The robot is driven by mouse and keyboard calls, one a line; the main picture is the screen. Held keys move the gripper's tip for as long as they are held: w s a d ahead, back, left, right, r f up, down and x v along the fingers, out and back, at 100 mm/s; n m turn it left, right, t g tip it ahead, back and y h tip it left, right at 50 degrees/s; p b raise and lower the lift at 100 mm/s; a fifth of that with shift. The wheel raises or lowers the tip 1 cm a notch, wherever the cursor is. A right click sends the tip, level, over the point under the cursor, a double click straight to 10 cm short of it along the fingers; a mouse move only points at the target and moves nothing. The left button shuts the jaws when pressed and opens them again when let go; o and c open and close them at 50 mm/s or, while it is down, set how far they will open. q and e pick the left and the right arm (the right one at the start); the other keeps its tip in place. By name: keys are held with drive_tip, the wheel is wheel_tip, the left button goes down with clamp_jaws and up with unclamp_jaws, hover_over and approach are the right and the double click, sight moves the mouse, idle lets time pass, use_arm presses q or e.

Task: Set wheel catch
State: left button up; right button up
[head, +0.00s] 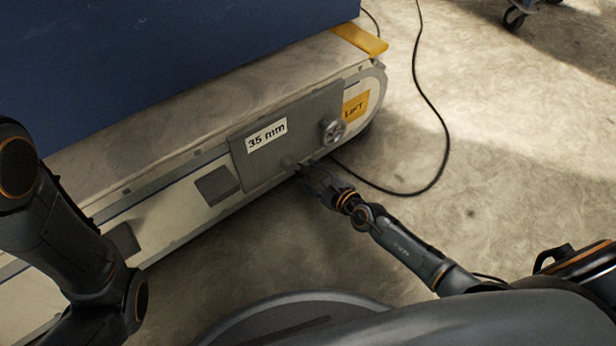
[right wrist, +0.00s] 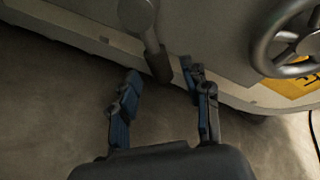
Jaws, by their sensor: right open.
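A grey panel (head: 262,165) labelled "35 mm" is on the side of a long pale machine base. Near its lower right edge is a short grey lever (right wrist: 150,33) with a dark cylindrical end, which looks like the catch. A spoked handwheel (head: 333,131) sits up and right of it; it also shows at the right of the right wrist view (right wrist: 290,42). My right gripper (head: 305,171) is open at the panel's lower edge. In the right wrist view its fingers (right wrist: 160,72) stand apart, on either side of the lever's end; contact cannot be told. My left gripper is out of view.
A large dark blue block (head: 190,60) stands on the machine base (head: 165,215). A yellow label (head: 355,106) is beside the handwheel. A black cable (head: 444,150) loops over the floor at right. The concrete floor (head: 510,140) there is mostly clear.

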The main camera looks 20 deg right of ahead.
drive_tip(key=shift+x, duration=0.75)
clamp_jaws()
